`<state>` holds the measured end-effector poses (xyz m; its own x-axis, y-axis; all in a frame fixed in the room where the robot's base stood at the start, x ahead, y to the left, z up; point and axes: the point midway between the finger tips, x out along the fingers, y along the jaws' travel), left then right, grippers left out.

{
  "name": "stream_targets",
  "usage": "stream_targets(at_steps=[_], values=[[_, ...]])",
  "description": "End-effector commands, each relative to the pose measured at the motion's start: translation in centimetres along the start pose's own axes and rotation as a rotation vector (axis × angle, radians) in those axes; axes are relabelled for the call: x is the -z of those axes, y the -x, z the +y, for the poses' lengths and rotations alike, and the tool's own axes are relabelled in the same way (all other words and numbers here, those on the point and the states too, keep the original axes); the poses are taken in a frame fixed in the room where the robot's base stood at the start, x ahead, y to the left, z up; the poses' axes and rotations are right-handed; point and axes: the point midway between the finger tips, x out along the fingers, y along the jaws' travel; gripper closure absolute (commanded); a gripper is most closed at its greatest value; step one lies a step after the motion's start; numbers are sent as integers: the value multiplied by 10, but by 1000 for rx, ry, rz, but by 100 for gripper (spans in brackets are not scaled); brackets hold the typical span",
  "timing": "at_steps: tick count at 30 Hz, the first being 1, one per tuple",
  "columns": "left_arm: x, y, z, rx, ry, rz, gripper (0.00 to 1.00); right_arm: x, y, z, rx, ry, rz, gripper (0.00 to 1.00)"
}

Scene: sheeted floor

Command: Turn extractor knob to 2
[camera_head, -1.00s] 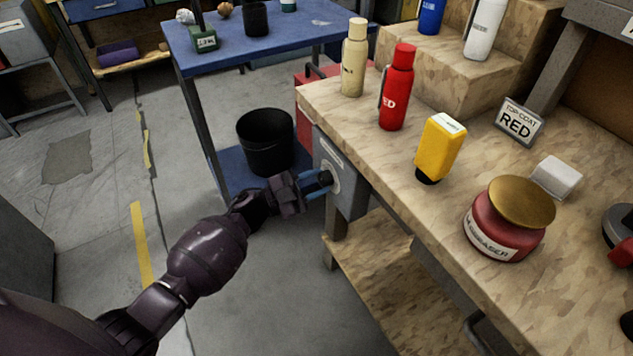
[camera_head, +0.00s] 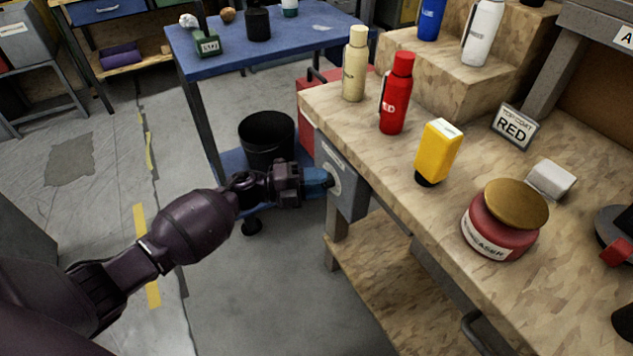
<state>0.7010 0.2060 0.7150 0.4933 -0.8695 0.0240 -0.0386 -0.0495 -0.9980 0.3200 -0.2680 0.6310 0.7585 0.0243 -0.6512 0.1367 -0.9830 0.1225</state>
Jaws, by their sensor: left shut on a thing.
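The extractor control is a grey box (camera_head: 348,199) fixed to the end of the wooden workbench, with a pale round dial face (camera_head: 334,181) and a dark knob at its centre. My left gripper (camera_head: 322,180) reaches in from the left with its blue fingers at the dial. It is shut on the knob, and the fingers hide most of the knob. The dial markings and the knob's setting are too small and covered to read. My right gripper is not in view.
The workbench (camera_head: 400,165) carries a cream bottle (camera_head: 355,66), a red bottle (camera_head: 397,95), a yellow bottle (camera_head: 438,150) and a red jar (camera_head: 496,232).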

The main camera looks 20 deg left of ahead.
Motion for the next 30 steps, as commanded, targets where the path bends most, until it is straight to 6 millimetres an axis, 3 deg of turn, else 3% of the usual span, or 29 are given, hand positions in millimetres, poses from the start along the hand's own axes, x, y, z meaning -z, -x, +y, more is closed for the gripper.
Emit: stream_targets(at_steps=[13, 24, 25, 29, 30], values=[[0, 1, 0, -44, -103, -2, 88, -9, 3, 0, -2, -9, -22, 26], [0, 0, 0, -45, -104, -2, 88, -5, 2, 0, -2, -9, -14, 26], [0, 1, 0, -45, -104, -2, 60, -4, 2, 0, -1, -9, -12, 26], [0, 0, 0, -44, -104, -2, 40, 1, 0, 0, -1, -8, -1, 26], [0, 0, 0, -44, -104, -1, 39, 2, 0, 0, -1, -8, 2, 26]])
